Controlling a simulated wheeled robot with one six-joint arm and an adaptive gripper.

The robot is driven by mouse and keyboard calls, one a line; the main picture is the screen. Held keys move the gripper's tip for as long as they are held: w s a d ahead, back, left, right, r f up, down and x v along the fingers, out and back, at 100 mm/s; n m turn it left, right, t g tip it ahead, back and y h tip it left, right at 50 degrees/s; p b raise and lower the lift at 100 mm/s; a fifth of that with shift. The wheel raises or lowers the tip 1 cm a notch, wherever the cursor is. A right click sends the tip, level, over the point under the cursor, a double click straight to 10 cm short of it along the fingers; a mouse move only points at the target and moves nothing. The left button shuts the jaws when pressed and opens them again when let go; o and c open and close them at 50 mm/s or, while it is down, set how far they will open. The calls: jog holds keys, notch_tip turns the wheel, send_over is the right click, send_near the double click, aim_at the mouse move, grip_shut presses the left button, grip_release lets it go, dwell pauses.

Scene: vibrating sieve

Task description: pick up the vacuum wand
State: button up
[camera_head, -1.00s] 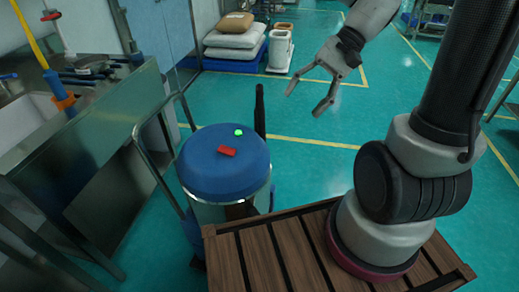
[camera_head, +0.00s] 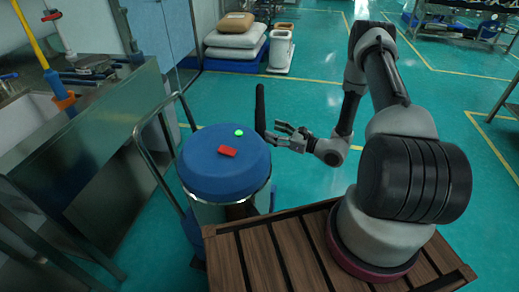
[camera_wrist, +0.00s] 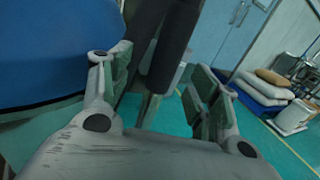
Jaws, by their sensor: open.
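The vacuum wand (camera_head: 260,108) is a dark upright tube beside the right side of the blue-topped vacuum (camera_head: 222,162). In the wrist view the wand (camera_wrist: 174,45) runs between my two fingers, a little beyond them or level with their tips; the exact depth is hard to tell. My gripper (camera_head: 278,132) is open, with its fingers pointing left at the wand. In the wrist view my gripper (camera_wrist: 160,80) shows a finger on each side of the wand, with a gap to the right finger. The wand's lower part is hidden behind the vacuum and my gripper.
The vacuum has a green button (camera_head: 239,132) and a red switch (camera_head: 227,152) on top. A metal cart rail (camera_head: 150,165) and a steel sink (camera_head: 100,130) stand at left. Sacks (camera_head: 235,38) and a white bin (camera_head: 281,48) are at the back. Open green floor lies behind my arm.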

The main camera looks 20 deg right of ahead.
aim_at(260, 126)
jog(key=shift+m+h, duration=0.3)
jog(key=x, duration=0.7)
jog(key=shift+w+f, duration=0.4)
jog(key=shift+w, duration=0.15)
jog(key=c, duration=1.1)
